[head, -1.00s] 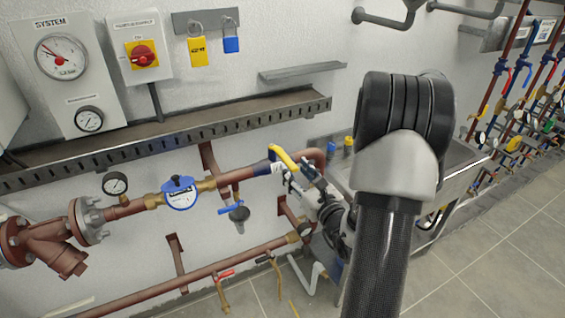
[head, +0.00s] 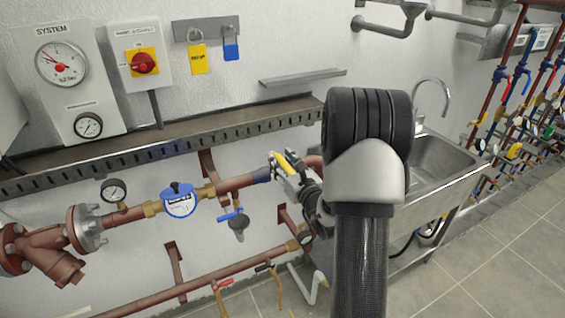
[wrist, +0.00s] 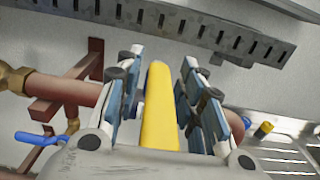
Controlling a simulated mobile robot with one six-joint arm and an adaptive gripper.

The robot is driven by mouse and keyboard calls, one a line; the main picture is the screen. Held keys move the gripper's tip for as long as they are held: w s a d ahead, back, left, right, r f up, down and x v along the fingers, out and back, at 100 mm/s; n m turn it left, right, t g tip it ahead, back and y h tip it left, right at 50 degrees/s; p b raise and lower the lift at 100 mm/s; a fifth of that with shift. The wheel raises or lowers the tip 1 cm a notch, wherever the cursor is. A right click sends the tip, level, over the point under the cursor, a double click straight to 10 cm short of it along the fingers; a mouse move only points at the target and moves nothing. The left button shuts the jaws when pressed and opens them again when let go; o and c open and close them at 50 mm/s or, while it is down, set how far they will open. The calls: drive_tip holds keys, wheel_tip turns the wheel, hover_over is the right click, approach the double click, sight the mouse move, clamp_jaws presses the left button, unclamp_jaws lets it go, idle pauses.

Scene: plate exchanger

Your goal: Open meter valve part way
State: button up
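The meter valve's yellow lever (head: 284,162) is on the copper pipe (head: 238,183), right of the blue water meter (head: 180,202). My gripper (head: 283,168) is at the lever. In the wrist view, the yellow lever (wrist: 160,105) runs lengthwise between the two fingers of my gripper (wrist: 160,75). The fingers stand apart on either side of it, with narrow gaps visible, so the gripper looks open around the lever. The valve body is largely hidden by my gripper.
A slotted cable tray (head: 150,150) runs along the wall above the pipe. A small blue-handled tap (head: 235,217) hangs below the pipe at left. A steel sink (head: 440,160) stands at right, partly behind my arm. Another pipe (head: 200,275) runs lower down.

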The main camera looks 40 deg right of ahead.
clamp_jaws()
drive_tip(key=shift+d+y, duration=0.15)
drive_tip(key=shift+y, duration=0.15)
idle(0.4)
drive_tip(key=shift+d+n+y, duration=0.65)
drive_tip(key=shift+n+y, duration=0.4)
drive_tip(key=shift+y, duration=0.45)
drive_tip(key=shift+d+n+y, duration=0.6)
drive_tip(key=shift+n+y, duration=0.4)
drive_tip(key=shift+y, duration=0.5)
drive_tip(key=shift+d+n+y, duration=0.65)
drive_tip(key=shift+n+y, duration=0.4)
drive_tip(key=shift+y, duration=0.45)
drive_tip(key=shift+o, duration=1.2)
unclamp_jaws()
